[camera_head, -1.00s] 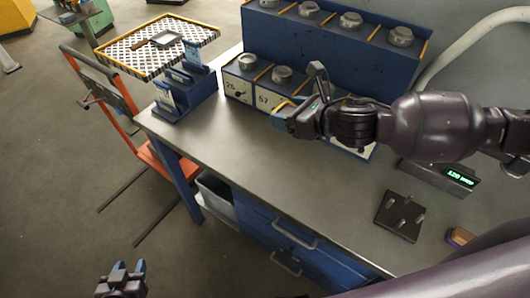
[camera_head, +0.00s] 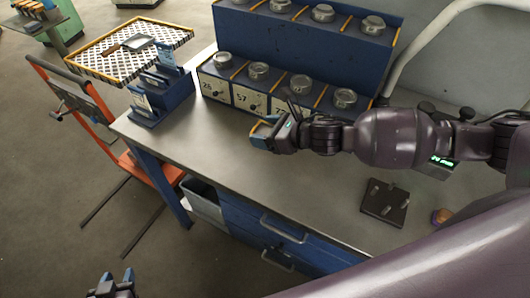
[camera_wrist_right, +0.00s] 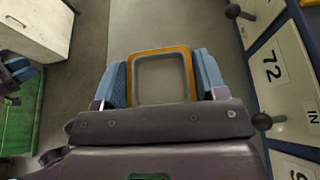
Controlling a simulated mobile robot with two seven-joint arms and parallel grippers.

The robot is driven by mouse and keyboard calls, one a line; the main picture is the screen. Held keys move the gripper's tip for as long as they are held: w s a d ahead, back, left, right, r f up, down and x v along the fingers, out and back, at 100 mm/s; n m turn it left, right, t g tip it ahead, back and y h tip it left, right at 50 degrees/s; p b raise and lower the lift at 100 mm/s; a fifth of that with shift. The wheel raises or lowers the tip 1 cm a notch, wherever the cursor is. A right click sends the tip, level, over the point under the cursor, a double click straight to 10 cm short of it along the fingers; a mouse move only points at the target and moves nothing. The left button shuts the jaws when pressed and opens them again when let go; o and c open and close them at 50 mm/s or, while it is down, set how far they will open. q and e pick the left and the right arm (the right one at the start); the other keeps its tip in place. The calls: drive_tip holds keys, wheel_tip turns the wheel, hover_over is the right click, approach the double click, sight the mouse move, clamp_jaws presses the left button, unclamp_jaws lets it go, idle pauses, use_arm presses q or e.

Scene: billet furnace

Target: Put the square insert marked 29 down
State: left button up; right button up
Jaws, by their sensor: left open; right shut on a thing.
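My right gripper (camera_head: 267,137) is shut on a square, open frame with an orange edge, the insert (camera_wrist_right: 158,51). In the right wrist view the blue fingers of my gripper (camera_wrist_right: 163,80) grip it from both sides, and grey surface shows through its opening. In the head view only an orange sliver of the insert (camera_head: 263,124) shows at the fingertips, over the bench in front of the labelled bins. I cannot read a number on it. My left gripper (camera_head: 115,284) is open and empty at the bottom left edge, clear of the bench.
The steel bench (camera_head: 215,140) has clear room left of my right gripper. A blue rack (camera_head: 300,45) with labelled bins, 57 and 72 among them, stands behind. A black pegged plate (camera_head: 384,203) lies at right. A patterned tray (camera_head: 100,60) is at far left, beside a blue holder (camera_head: 165,100).

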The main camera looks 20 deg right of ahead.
sight(265, 160)
drive_tip(key=shift+f+b, duration=0.3)
drive_tip(key=shift+f, duration=3.9)
drive_tip(key=shift+f, duration=0.2)
drive_tip(key=o, duration=1.5)
drive_tip(key=shift+r, duration=0.1)
